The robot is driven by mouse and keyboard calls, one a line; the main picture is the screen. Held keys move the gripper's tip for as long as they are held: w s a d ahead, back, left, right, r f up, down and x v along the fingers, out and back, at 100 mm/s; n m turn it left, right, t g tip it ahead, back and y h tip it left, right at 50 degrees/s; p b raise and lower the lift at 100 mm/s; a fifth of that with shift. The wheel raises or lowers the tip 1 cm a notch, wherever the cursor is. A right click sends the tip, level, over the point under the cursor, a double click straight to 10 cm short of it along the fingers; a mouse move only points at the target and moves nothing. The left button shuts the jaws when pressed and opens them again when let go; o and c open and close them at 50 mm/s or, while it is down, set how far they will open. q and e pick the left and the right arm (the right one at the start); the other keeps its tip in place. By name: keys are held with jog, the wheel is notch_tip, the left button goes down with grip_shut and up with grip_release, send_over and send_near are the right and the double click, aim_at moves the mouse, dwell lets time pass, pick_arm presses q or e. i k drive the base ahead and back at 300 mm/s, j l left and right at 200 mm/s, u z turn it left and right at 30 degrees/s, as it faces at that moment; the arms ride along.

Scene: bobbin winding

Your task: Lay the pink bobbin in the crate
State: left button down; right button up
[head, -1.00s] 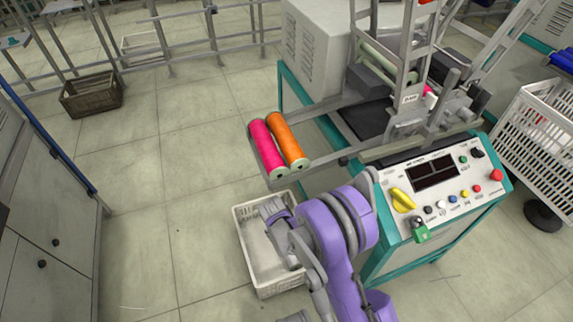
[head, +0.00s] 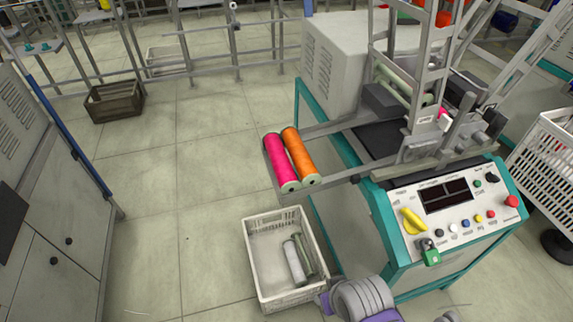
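The pink bobbin (head: 281,161) lies on a metal rack at the end of the machine's arm, side by side with an orange bobbin (head: 300,154). Neither is touched by a gripper. A white crate (head: 256,254) stands on the floor just below and in front of that rack. It holds a white bobbin (head: 294,263) and a grey-green bobbin (head: 305,254), lying side by side at its right. Part of my purple and grey arm shows at the bottom edge, right of the crate. I cannot make out either gripper's fingers in this view.
The winding machine with its control panel (head: 452,205) stands right of the crate. A white slatted basket (head: 548,160) stands at the far right. A grey cabinet (head: 60,215) is at the left. A dark crate (head: 115,103) sits farther back. The floor between is clear.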

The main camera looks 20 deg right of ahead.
aim_at(282, 270)
jog(key=i+j+z, duration=0.1)
jog(key=z, duration=0.25)
jog(key=j+z, duration=0.55)
jog(key=z, duration=0.2)
jog(key=j+z, duration=1.85)
jog(key=i+j, duration=0.05)
jog(key=j, duration=0.05)
